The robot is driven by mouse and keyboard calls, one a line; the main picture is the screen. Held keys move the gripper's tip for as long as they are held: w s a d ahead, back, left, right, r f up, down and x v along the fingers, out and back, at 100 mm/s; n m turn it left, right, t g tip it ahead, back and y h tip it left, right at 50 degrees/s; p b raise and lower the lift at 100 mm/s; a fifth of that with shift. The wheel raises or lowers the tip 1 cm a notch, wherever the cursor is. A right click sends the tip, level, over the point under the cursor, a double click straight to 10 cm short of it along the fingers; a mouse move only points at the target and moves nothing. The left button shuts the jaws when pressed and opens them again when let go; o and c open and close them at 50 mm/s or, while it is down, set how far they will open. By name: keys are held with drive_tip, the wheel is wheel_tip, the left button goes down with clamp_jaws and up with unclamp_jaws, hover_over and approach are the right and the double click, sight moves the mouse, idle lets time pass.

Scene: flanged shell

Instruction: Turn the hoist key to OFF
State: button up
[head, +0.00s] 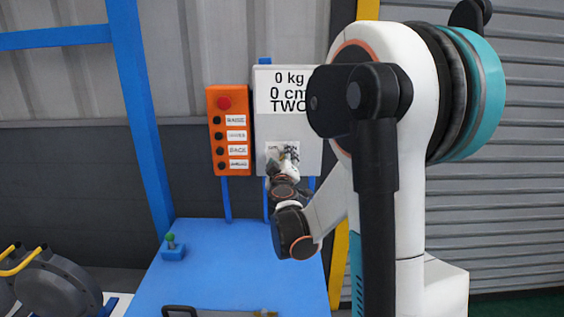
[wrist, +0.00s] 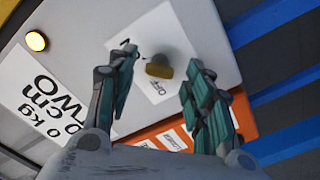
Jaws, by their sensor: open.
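The hoist key (wrist: 159,67) is a small yellow-brown knob on a white label plate (wrist: 157,88) in the wrist view. OFF is printed on the plate beside it; another marking is partly hidden by a finger. My gripper (wrist: 161,58) is open, with one finger on each side of the key. I cannot tell whether either finger touches it. In the head view my gripper (head: 285,158) is at the lower part of the white control box (head: 312,135), and the key is hidden there. The box display reads 0 kg, 0 cm, TWO.
An orange button pendant (head: 230,170) with a red button stands left of the box and is close to the fingers in the wrist view. A lit yellow lamp (wrist: 36,41) is on the box. Below is a blue table (head: 225,265) with a green-topped knob (head: 171,241).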

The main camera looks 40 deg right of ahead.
drive_tip(key=shift+x, duration=0.8)
drive_tip(key=shift+c, duration=0.6)
drive_tip(key=c, duration=1)
